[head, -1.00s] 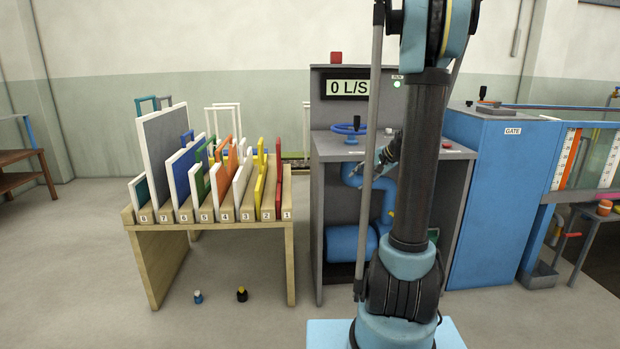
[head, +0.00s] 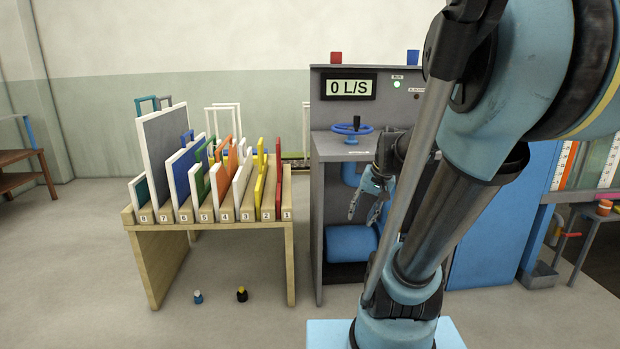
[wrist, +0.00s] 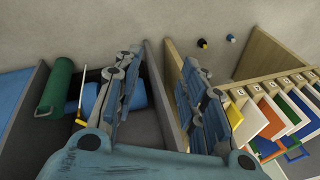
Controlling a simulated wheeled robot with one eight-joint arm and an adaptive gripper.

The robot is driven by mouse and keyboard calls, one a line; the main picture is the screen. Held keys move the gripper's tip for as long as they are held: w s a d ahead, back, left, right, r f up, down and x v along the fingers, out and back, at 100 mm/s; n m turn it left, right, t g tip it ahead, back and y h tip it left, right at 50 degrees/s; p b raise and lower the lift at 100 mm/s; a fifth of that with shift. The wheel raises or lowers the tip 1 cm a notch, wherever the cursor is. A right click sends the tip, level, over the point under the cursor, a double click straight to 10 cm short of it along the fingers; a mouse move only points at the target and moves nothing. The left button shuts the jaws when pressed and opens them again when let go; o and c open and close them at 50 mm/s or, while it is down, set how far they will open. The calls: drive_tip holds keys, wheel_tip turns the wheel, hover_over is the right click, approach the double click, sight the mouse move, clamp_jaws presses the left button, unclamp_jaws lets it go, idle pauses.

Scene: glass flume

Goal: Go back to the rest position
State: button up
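My gripper (head: 363,212) hangs fingers down in front of the grey console, left of my upper arm links. In the wrist view my gripper (wrist: 160,62) has its two fingers wide apart, with nothing between them. It is open and empty. Part of my arm hides the right side of the console and much of the blue gate cabinet.
The grey console (head: 333,190) carries a blue handwheel (head: 352,129) and a display (head: 348,87) reading 0 L/S. A wooden rack (head: 290,235) of numbered coloured panels stands left of it. Two small bottles (head: 242,294) (head: 198,297) are on the floor.

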drive_tip(key=s+d+f+n+h, duration=0.1)
drive_tip(key=s+f, duration=0.1)
drive_tip(key=s, duration=0.4)
drive_tip(key=s+d+f+n+h, duration=0.1)
drive_tip(key=s+f, duration=0.2)
drive_tip(key=s, duration=0.3)
drive_tip(key=shift+d+f+n+g+h, duration=0.25)
drive_tip(key=shift+f+n+g+h, duration=0.05)
drive_tip(key=shift+s+d+f, duration=0.25)
drive_tip(key=shift+s+f, duration=0.05)
drive_tip(key=shift+s, duration=0.2)
drive_tip(key=shift+c, duration=0.6)
